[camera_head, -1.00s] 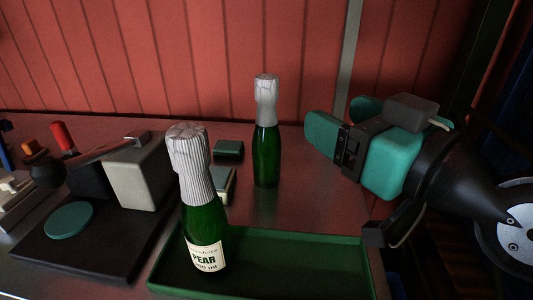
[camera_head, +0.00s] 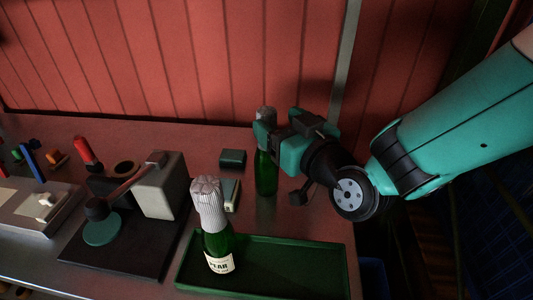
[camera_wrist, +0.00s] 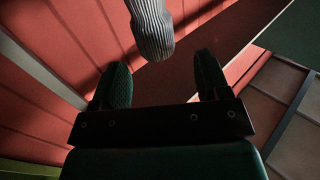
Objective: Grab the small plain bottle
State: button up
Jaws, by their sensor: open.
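The small plain bottle (camera_head: 266,174) is green glass with a pale foil top and no label in view. It stands upright on the table behind the green tray. My gripper (camera_head: 268,132) is open at its neck, hiding part of the foil. In the wrist view the ribbed pale foil top (camera_wrist: 152,28) is just beyond the tips of my open fingers (camera_wrist: 160,72), roughly between them. No contact can be made out. A second green bottle (camera_head: 218,243) with a white label and foil top stands upright at the tray's left end.
The green tray (camera_head: 300,284) is otherwise empty. A lever device (camera_head: 157,190) on a dark base is at left, with tools (camera_head: 85,153) further left. A small dark box (camera_head: 232,158) sits left of the plain bottle. The red wall (camera_head: 190,60) is close behind.

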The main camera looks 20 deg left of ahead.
aim_at(272, 115)
jog(key=p+x, duration=0.3)
jog(key=shift+w+a+r, duration=0.2)
jog(key=shift+w+a, duration=0.05)
jog(key=shift+w, duration=0.05)
jog(key=shift+w+a+f, duration=0.25)
jog(key=shift+w+a, duration=0.1)
jog(key=shift+a, duration=0.05)
jog(key=shift+r, duration=0.1)
grip_shut()
